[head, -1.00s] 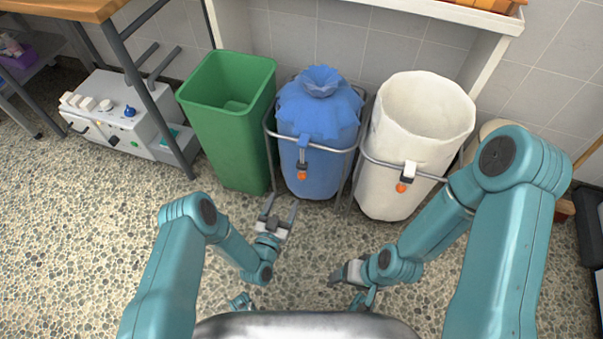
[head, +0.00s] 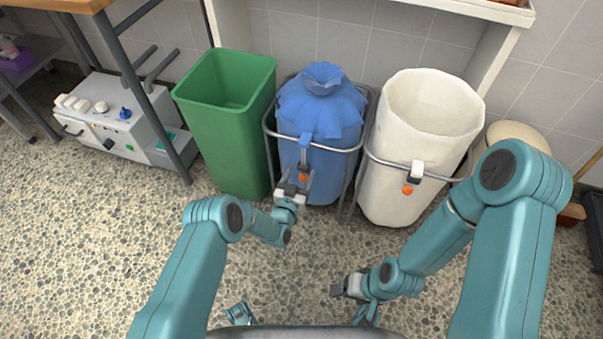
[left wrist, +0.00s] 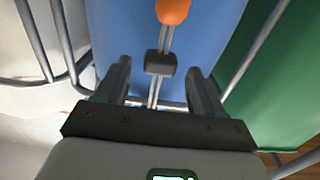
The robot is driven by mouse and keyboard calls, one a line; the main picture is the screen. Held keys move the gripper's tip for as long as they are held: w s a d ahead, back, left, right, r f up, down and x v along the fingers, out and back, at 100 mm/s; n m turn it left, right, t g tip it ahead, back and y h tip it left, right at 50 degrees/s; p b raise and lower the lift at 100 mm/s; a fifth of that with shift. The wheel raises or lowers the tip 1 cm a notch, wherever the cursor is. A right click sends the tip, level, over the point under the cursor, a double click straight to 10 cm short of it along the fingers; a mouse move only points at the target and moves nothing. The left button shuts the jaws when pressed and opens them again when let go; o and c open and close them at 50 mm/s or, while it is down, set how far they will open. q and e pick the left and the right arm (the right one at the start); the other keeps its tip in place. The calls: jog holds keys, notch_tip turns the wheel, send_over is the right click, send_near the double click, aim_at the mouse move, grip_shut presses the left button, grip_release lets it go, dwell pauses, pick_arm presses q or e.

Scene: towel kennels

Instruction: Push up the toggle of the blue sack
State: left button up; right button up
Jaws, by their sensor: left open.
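The blue sack (head: 320,110) hangs gathered at its top in a metal frame, between the green bin and the white sack. A cord hangs down its front with a dark toggle (left wrist: 160,63) and an orange end ball (head: 303,178); the ball also shows at the top of the left wrist view (left wrist: 173,10). My left gripper (head: 297,177) is open in front of the sack, its fingers on either side of the cord and toggle, with visible gaps in the left wrist view. My right gripper (head: 343,289) is low over the floor, away from the sacks; its opening is unclear.
The green bin (head: 222,130) stands close on the left. The white sack (head: 415,150) stands close on the right with its own toggle and orange ball (head: 407,190). A metal rail (head: 340,150) crosses the blue sack's front.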

pick_arm(q)
jog(key=shift+x, duration=1.1)
grip_shut()
notch_tip(320, 180, up, 8)
jog(key=p, duration=0.4)
jog(key=shift+r+p, duration=0.2)
jog(key=shift+p, duration=0.15)
grip_release()
